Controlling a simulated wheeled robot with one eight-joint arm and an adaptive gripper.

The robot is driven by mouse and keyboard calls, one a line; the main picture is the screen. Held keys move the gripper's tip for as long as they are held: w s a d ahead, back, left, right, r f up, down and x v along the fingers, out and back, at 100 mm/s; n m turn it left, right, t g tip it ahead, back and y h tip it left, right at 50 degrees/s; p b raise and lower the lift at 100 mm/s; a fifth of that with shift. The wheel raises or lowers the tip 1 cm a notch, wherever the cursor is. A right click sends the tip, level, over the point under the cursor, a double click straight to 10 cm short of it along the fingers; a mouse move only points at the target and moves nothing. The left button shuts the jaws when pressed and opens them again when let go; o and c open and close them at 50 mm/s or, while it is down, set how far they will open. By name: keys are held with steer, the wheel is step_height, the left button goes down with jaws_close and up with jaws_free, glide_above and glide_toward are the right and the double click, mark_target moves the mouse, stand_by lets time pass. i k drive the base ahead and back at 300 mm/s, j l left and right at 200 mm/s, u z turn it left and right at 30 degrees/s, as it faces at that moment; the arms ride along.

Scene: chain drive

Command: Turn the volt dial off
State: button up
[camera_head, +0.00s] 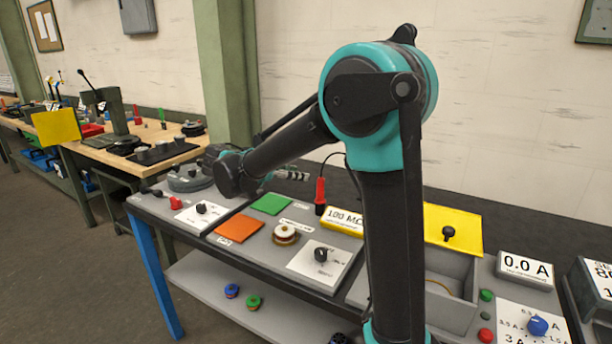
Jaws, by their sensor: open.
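Two dials with black knobs on white plates sit on the grey bench: one at the left (201,208) and one nearer the middle (321,254). A blue-knobbed dial (538,325) at the lower right has current marks in A on its plate. The print on the two black-knobbed plates is too small to read, so I cannot tell which is the volt dial. My gripper (293,175) is partly hidden behind my forearm, above the back of the bench. It is open, holds nothing visible, and is apart from all the dials.
Between the black-knobbed dials lie a green pad (272,204), an orange pad (239,228) and a round brass-and-white part (286,234). A red-handled probe (320,192) stands behind. A yellow panel (453,231) and a 0.0 A display (526,268) are at the right.

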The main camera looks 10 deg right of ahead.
mark_target(320, 254)
steer(key=k+j, duration=0.15)
steer(key=j, duration=0.2)
steer(key=k+j, duration=0.1)
steer(key=j, duration=0.2)
steer(key=k+j, duration=0.15)
steer(key=j, duration=0.2)
steer(key=k+j, duration=0.1)
steer(key=j, duration=0.2)
